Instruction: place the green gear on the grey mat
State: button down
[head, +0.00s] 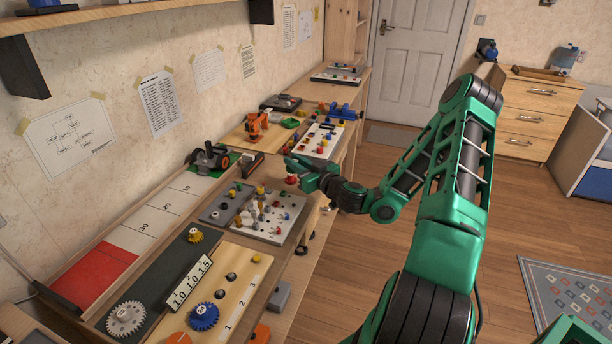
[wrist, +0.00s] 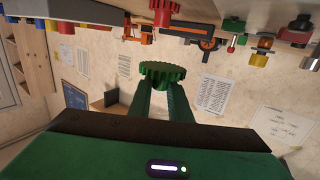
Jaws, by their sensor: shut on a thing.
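The green gear (wrist: 162,73) sits at the tips of my gripper (wrist: 164,92) in the wrist view, and the fingers are shut on it. In the head view my gripper (head: 297,165) is over the middle of the long bench, above a red knob (head: 291,179). The gear is hard to tell from the green fingers there. A dark grey mat (head: 160,272) lies along the near part of the bench, left of and nearer than my gripper.
A board with several coloured pegs (head: 272,229) lies just below my gripper. A number sign (head: 189,284) stands by a wooden board with a blue gear (head: 203,316). An orange machine (head: 256,124) and a blue vise (head: 345,111) are farther back. The mat's middle looks bare.

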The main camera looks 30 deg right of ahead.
jog(key=d+f, duration=0.1)
jog(key=d, duration=0.1)
jog(key=d+f, duration=0.1)
jog(key=d, duration=0.1)
jog(key=w+d+f, duration=0.1)
jog(key=d, duration=0.1)
jog(key=shift+f, duration=2.4)
jog(key=shift+f, duration=0.1)
jog(key=c, duration=1.6)
grip_release()
jog(key=shift+c, duration=0.2)
